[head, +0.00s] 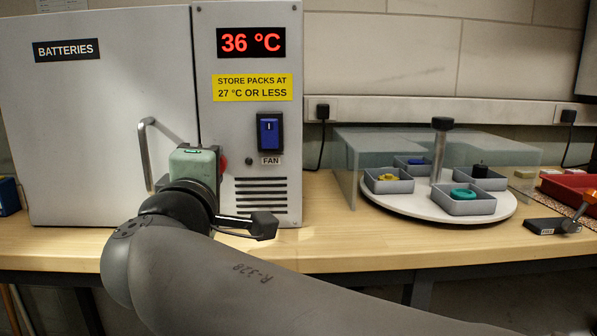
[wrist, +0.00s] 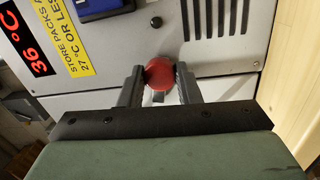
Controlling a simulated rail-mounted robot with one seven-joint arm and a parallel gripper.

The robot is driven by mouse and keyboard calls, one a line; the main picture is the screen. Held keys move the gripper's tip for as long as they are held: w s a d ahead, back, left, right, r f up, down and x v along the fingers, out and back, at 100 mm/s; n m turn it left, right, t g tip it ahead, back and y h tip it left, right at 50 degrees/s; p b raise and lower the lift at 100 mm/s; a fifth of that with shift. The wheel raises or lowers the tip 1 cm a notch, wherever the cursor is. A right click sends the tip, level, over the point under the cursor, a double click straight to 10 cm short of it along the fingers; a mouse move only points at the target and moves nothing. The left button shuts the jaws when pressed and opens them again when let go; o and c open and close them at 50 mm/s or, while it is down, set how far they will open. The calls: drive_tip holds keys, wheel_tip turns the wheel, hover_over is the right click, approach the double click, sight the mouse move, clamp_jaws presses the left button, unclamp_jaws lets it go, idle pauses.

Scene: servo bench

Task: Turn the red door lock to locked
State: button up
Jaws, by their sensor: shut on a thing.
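The red door lock (wrist: 160,75) is a round red knob on the grey front panel of the batteries cabinet. In the wrist view it sits between the two fingers of my gripper (wrist: 160,80), which are shut on it. In the head view only a small red edge of the lock (head: 222,163) shows to the right of my wrist; my gripper's fingers are hidden there behind my arm. I cannot tell which way the lock is turned. The cabinet door (head: 100,120) looks closed, with its metal handle (head: 146,155) to the left of my wrist.
The panel carries a red 36 °C display (head: 251,42), a yellow label (head: 252,88) and a blue fan switch (head: 270,133). At right, a round turntable (head: 400,205) with several small trays stands by a clear screen (head: 345,165). The bench front is free between them.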

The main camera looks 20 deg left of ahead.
drive_tip(key=shift+n, duration=1.5)
drive_tip(key=o, duration=0.9)
drive_tip(key=shift+o, duration=0.2)
drive_tip(key=v, duration=0.7)
drive_tip(key=shift+s+d+p, duration=0.2)
drive_tip(key=shift+s+p, duration=0.05)
drive_tip(key=shift+p, duration=0.2)
